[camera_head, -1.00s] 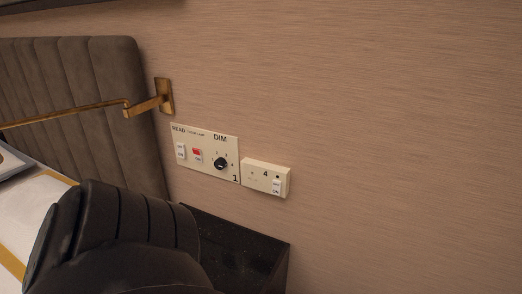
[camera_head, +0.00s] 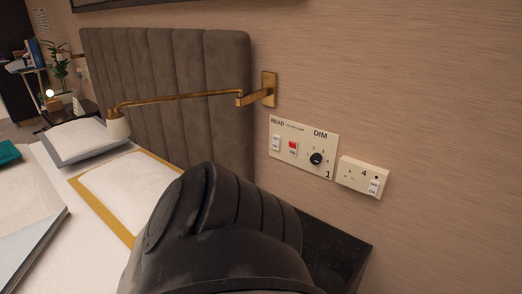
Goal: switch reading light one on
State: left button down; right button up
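The cream switch panel (camera_head: 303,148) is on the wall at right of centre. It is marked READ, DIM and 1. It carries a white rocker switch (camera_head: 276,143) under the READ label, a red-and-white switch (camera_head: 293,148) and a black dimmer knob (camera_head: 316,159). The brass reading light arm (camera_head: 180,98) is fixed to the wall above the panel. A dark part of my own arm fills the lower middle, below the panel. Neither gripper shows.
A second panel marked 4 (camera_head: 363,177) is just right of the first. A dark bedside surface (camera_head: 335,250) lies below them. The grey headboard (camera_head: 165,65) and the bed with a gold-edged pillow (camera_head: 92,205) are left. A far nightstand holds a small lit lamp (camera_head: 51,100).

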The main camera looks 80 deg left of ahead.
aim_at(276, 139)
jog(key=k, duration=0.35)
jog(key=u, duration=1.15)
